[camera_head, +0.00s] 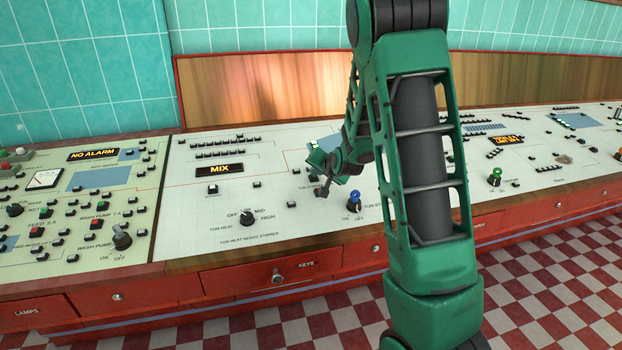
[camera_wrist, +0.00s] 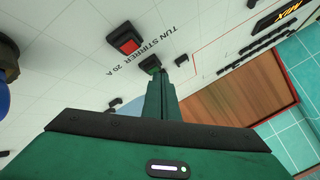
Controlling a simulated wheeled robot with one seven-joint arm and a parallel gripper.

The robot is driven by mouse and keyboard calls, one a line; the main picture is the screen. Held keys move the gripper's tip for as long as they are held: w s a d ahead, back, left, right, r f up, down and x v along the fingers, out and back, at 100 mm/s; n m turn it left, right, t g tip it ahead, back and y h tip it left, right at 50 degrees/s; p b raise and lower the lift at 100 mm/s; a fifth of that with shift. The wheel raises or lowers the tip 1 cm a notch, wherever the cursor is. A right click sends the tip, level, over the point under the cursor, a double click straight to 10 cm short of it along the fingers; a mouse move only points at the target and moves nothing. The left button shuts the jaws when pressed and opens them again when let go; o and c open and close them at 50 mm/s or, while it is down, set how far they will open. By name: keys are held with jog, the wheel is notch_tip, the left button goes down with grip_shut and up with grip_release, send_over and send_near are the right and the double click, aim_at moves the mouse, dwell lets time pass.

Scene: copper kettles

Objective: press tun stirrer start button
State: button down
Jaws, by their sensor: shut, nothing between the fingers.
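The green start button (camera_wrist: 150,64) sits in a black housing beside the label "TUN STIRRER 20 A" in the wrist view.
A blue knob (camera_head: 354,201) stands close to my gripper on the right. The heat selector knob (camera_head: 247,217) and the MIX display (camera_head: 220,170) are to the left. A wooden back board (camera_head: 260,90) rises behind the panel.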

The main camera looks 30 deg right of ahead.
jog(key=shift+f, duration=0.2)
jog(key=shift+r, duration=0.15)
dwell(0.4)
jog(key=shift+s+r, duration=0.1)
jog(key=shift+r, duration=0.5)
jog(key=shift+r, duration=0.1)
jog(key=shift+s+a+r, duration=0.1)
jog(key=shift+s+r, duration=0.05)
jog(key=shift+r, duration=0.65)
jog(key=shift+s+r, duration=0.2)
jog(key=shift+r, duration=0.6)
jog(key=shift+s+a+r, duration=0.1)
jog(key=shift+s+r, duration=0.05)
jog(key=shift+r, duration=0.65)
